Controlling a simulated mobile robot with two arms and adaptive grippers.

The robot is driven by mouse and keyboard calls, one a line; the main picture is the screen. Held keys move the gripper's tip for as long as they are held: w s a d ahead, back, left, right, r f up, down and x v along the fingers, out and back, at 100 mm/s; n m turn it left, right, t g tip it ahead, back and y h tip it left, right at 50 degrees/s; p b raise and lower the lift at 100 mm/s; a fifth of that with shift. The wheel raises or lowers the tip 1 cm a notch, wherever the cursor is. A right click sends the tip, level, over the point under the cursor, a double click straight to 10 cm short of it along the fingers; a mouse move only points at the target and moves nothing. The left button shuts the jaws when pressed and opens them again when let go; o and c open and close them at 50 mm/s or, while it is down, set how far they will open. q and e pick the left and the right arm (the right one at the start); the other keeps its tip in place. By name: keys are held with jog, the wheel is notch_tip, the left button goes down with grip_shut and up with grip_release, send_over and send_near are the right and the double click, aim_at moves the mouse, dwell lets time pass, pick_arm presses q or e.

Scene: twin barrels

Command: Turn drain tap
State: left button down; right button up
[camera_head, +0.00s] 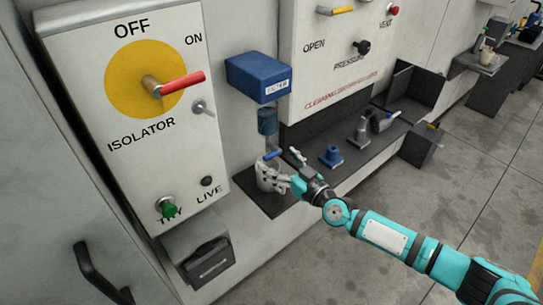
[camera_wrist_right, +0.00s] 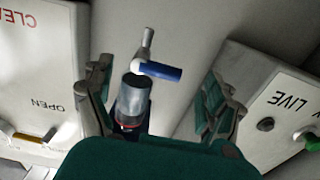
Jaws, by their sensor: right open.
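The drain tap (camera_head: 273,155) has a blue lever and sits under the clear filter bowl (camera_head: 268,122), below the blue filter box (camera_head: 257,77). In the right wrist view the blue lever (camera_wrist_right: 162,71) lies crosswise on a grey metal stem. My right gripper (camera_head: 281,167) is open, with its fingers around the tap area. In the right wrist view its fingers (camera_wrist_right: 158,78) stand apart on both sides of the lever, with a gap on each side. Any touch cannot be told. The fingers partly hide what is below the tap in the head view. My left gripper is not in view.
The isolator panel (camera_head: 128,100) with its red handle (camera_head: 180,84) is left of the tap. A dark shelf (camera_head: 340,158) runs to the right, bearing a blue fitting (camera_head: 331,156) and grey parts.

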aim_at(273, 157)
jog(key=shift+b+x, duration=0.3)
jog(key=shift+x, duration=1.4)
jog(key=c, duration=1.1)
